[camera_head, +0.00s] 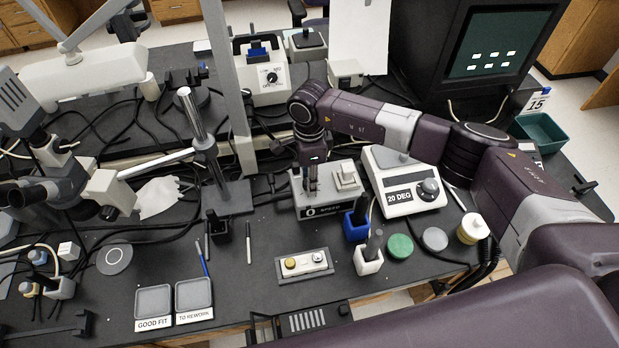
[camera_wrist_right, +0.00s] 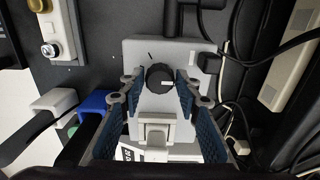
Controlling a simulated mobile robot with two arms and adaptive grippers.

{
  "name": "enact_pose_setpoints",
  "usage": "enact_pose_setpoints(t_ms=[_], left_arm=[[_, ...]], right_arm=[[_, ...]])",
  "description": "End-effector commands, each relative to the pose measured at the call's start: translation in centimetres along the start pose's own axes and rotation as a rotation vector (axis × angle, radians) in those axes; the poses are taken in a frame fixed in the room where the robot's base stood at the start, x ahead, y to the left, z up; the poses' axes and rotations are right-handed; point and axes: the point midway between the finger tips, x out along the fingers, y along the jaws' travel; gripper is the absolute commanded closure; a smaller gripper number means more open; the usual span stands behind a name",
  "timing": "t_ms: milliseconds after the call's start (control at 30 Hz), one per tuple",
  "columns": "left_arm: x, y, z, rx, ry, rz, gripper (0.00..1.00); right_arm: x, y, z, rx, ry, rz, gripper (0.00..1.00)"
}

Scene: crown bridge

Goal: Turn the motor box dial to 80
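The motor box (camera_head: 346,201) is a light grey box on the bench below my right arm. Its front edge has a dark label that I cannot fully read. In the right wrist view the grey box (camera_wrist_right: 190,50) shows a round black dial (camera_wrist_right: 160,77) with a small white mark at its lower right. A short dark line is on the box's face near the dial. My right gripper (camera_head: 313,190) points down over the box and hides the dial in the head view. In the wrist view its fingers (camera_wrist_right: 159,82) stand either side of the dial, with visible gaps. My left gripper is out of view.
A white box labelled 20 DEG (camera_head: 405,180) with its own knob stands to the right. A blue holder (camera_head: 356,225) and a white holder (camera_head: 368,261) stand in front. Cables lie behind and left. A metal post stand (camera_head: 229,199) is to the left.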

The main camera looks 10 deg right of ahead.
Motion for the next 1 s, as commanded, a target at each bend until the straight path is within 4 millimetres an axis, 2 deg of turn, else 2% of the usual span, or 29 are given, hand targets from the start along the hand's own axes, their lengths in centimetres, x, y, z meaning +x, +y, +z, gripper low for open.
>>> enact_pose_setpoints(t_ms=[33,233,633,1000], left_arm=[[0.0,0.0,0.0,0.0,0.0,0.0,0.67],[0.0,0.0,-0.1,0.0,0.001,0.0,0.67],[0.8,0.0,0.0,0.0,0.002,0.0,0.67],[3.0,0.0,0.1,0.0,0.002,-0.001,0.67]], right_arm=[[0.0,0.0,0.0,0.0,0.0,0.0,0.77],[0.0,0.0,0.0,0.0,0.0,-0.001,0.99],[0.1,-0.1,0.0,0.076,-0.001,-0.002,0.99],[0.2,-0.1,0.0,0.374,-0.002,-0.003,0.99]])
